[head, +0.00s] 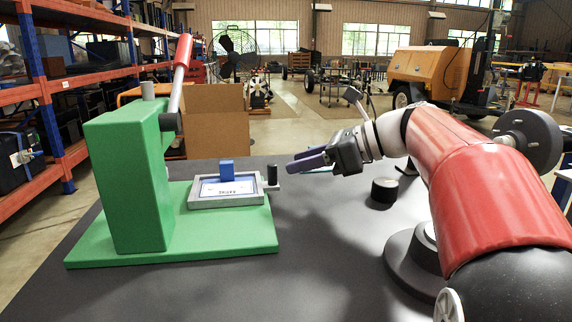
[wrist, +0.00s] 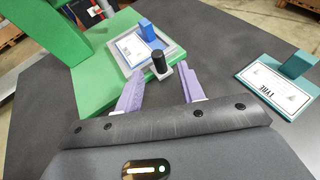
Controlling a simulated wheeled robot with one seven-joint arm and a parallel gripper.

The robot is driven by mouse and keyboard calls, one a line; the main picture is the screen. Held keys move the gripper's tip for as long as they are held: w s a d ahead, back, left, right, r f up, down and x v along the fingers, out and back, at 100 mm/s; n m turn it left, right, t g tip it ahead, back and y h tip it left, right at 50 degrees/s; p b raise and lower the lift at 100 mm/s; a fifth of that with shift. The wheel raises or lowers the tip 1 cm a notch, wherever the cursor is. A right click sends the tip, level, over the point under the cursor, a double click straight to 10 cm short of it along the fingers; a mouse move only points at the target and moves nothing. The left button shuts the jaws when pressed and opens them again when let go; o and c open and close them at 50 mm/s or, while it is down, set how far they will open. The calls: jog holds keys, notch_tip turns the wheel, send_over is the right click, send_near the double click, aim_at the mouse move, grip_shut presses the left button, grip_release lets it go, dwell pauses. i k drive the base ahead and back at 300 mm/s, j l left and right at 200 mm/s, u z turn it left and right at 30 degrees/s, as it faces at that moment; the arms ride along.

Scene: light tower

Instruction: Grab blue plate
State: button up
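The blue plate (head: 212,188) is a white card with a blue border and an upright blue block (head: 227,170) as its handle. It lies in a grey tray (head: 237,202) on the green press base. The plate (wrist: 130,50) and its blue block (wrist: 147,31) also show in the wrist view. My gripper (head: 298,161) is open and empty, to the right of the tray in the head view. In the wrist view its purple fingers (wrist: 161,72) stand apart, pointing toward the tray's black knob (wrist: 158,60).
The green press (head: 125,180) with its raised red lever (head: 181,60) stands left of the tray. A teal plate with a teal block (wrist: 275,90) lies on the dark table at right in the wrist view. A black round object (head: 384,192) sits near my arm. The front table is clear.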

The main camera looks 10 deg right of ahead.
aim_at(228, 185)
jog(key=k, duration=1.5)
